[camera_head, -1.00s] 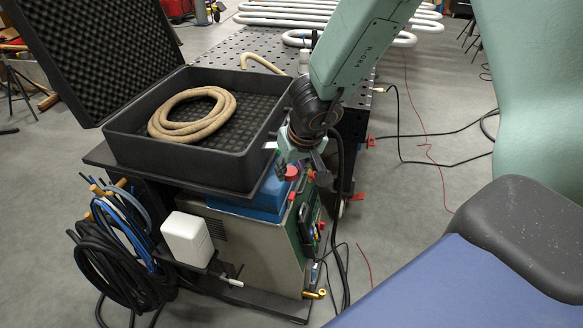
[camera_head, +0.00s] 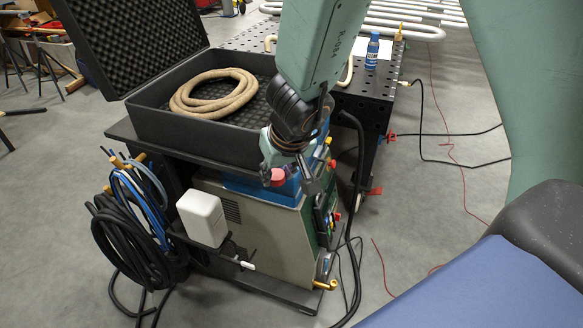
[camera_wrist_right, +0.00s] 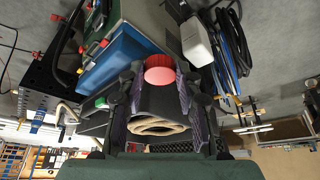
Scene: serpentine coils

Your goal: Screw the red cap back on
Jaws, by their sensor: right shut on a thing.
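The red cap (camera_head: 278,176) is a short red cylinder at my right gripper (camera_head: 289,179), in front of the blue unit (camera_head: 262,191) on top of the welding machine. In the right wrist view, the red cap (camera_wrist_right: 160,69) sits between the two dark fingertips of my right gripper (camera_wrist_right: 161,78), which is shut on it. The blue unit (camera_wrist_right: 112,58) shows just left of the cap there. Whether the cap touches an opening under it is hidden. My left gripper is not in view.
An open black case (camera_head: 160,128) with a coiled beige hose (camera_head: 216,92) stands above the machine. A white box (camera_head: 202,219) and cable coils (camera_head: 130,235) hang at its left. A blue bottle (camera_head: 372,52) stands on the perforated table (camera_head: 362,103).

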